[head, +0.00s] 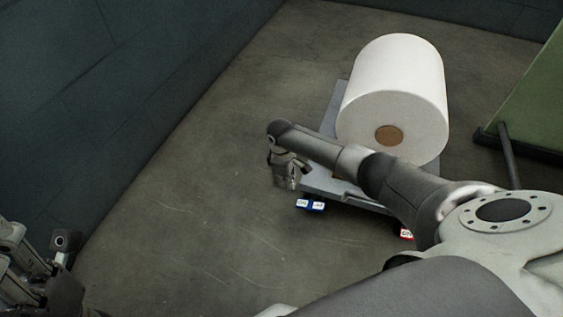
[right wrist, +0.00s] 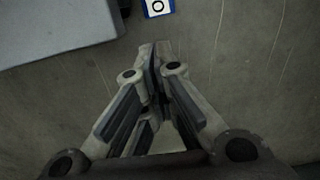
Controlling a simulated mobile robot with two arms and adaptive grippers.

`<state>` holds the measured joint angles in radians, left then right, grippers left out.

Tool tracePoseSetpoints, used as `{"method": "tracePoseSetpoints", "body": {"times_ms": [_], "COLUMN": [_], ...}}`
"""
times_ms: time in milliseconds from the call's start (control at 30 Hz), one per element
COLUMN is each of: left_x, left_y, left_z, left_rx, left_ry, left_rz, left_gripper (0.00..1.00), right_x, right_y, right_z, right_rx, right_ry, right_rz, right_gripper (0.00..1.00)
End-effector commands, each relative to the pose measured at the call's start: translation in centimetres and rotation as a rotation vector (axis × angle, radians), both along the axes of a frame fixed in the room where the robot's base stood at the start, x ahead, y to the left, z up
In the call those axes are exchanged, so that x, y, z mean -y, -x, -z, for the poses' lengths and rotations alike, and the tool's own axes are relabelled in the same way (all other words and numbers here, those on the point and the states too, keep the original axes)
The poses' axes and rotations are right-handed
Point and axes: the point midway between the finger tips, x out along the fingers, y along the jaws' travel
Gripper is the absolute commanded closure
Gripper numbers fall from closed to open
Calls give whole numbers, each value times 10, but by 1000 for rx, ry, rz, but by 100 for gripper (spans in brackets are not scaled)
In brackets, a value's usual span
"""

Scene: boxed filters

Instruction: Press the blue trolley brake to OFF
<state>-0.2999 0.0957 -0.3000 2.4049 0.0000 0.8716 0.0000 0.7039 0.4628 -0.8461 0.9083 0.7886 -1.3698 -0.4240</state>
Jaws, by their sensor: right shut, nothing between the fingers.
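The blue trolley brake (head: 310,204) sits low at the front edge of the grey trolley (head: 335,187), with white ON/OFF label faces on top. In the right wrist view a blue-edged white label (right wrist: 158,7) shows at the top edge, just beyond my fingertips; the rest of the brake is out of frame. My right gripper (head: 287,184) points down just left of the blue brake, apart from it in the picture. Its fingers (right wrist: 155,50) are shut and empty. My left gripper (head: 35,270) is at the lower left, partly cut off; its fingers are unclear.
A large white roll (head: 395,90) lies on the trolley. A red brake (head: 406,234) shows at the trolley's front right, partly behind my right arm. A dark wall (head: 100,90) stands at the left and a green panel (head: 530,100) at the right. The floor (head: 200,215) in front is clear.

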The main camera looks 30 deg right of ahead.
Motion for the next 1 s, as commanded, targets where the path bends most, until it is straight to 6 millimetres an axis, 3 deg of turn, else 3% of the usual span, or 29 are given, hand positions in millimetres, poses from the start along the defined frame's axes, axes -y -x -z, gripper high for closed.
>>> {"method": "tracePoseSetpoints", "body": {"times_ms": [100,333,1000], "left_x": [-1,-1,-1], "left_y": [3,3,3], "left_z": [-5,-18,-20], "left_rx": [-29,-28,-29], "left_ry": [2,3,3], "left_rz": [1,2,2], "left_gripper": [60,60,60], "right_x": [-4,-9,-10], "right_y": [-5,-11,-13], "right_z": [-27,-56,-62], "right_rx": [1,1,0], "right_ry": [-1,-1,0], "right_rz": [-1,1,1], "right_gripper": [100,100,100]}}
